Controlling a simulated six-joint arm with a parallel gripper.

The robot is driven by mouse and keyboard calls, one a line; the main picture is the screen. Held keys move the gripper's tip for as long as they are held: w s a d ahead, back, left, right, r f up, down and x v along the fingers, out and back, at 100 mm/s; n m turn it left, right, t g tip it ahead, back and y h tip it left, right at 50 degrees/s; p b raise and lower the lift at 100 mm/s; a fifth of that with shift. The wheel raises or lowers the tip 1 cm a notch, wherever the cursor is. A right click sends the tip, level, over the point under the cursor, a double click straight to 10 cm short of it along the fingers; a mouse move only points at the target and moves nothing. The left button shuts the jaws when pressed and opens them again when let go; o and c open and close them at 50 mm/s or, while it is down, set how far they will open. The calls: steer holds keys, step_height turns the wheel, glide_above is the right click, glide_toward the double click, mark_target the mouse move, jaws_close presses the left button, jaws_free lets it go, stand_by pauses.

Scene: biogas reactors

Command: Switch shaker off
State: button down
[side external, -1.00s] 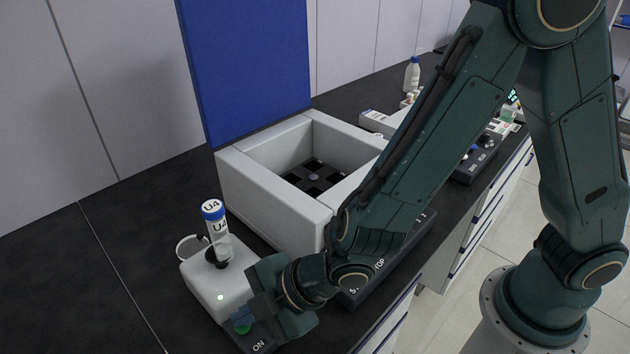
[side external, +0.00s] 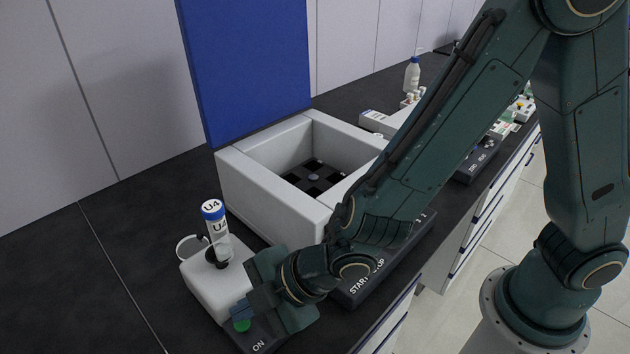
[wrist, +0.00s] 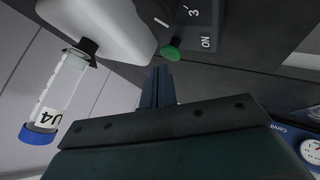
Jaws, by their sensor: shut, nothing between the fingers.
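The shaker (side external: 205,287) is a white block at the lower left. A clear tube with a blue cap marked U4 (side external: 215,228) stands in its dark holder, tilted slightly, and also shows in the wrist view (wrist: 62,88). A dark control box (side external: 262,342) marked ON sits in front of the shaker. Its green knob (side external: 242,325) also shows in the wrist view (wrist: 172,51), just beyond my fingertips. My gripper (side external: 238,309) is shut and empty, close above the green knob. Whether it touches the knob is unclear. No lit lamp shows on the shaker.
A grey-white open box (side external: 230,190) with a raised blue lid (side external: 245,70) stands behind the shaker. A dark START/STOP panel (side external: 350,296) lies under my arm. A white bottle (side external: 411,76) stands farther back. The dark bench is clear at left.

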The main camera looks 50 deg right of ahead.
mark_target(249, 322)
steer(key=shift+r, duration=0.15)
steer(key=shift+r, duration=2.9)
steer(key=d+r+m+h, duration=0.2)
steer(key=d+r+m, duration=0.25)
steer(key=d, duration=0.55)
steer(key=d+r+m+h, duration=0.1)
steer(key=d+r+m, duration=0.35)
steer(key=d, duration=0.45)
steer(key=s+d+r+m+g+h, duration=0.1)
steer(key=s+d+r+m+h, duration=0.2)
steer(key=s+d+m, duration=0.5)
steer(key=s+d+r, duration=0.1)
steer(key=s+d, duration=0.5)
steer(key=s, duration=0.1)
steer(key=shift+r, duration=0.2)
